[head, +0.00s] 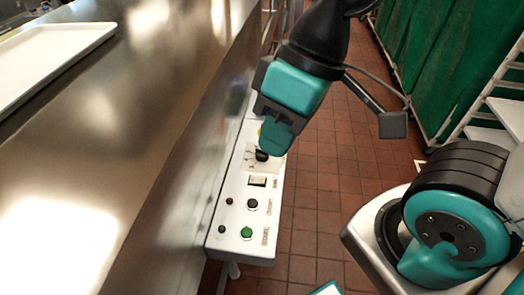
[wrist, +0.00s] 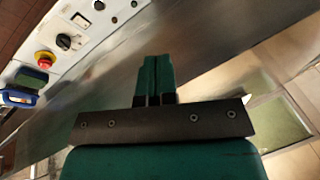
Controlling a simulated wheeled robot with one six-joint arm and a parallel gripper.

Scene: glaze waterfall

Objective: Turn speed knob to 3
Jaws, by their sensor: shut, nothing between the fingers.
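The speed knob seems to be the black knob (head: 262,156) on a pale scale plate, on the white control panel (head: 216,241). It also shows at the upper left of the wrist view (wrist: 66,41), apart from my fingers. Its numbers and pointer are too small to read. My gripper (head: 272,145) is shut and empty. In the head view its teal fingers overlap the upper edge of the knob's plate; I cannot tell the exact gap. In the wrist view the closed fingers (wrist: 155,72) stand to the right of the knob, over the metal side.
A red button (wrist: 44,59) with a yellow base sits beside the knob. A switch (head: 257,181), a black button (head: 252,204) and a green button (head: 246,232) lie along the panel. The steel counter (head: 120,130) borders the panel on the left; tiled floor (head: 330,185) lies right.

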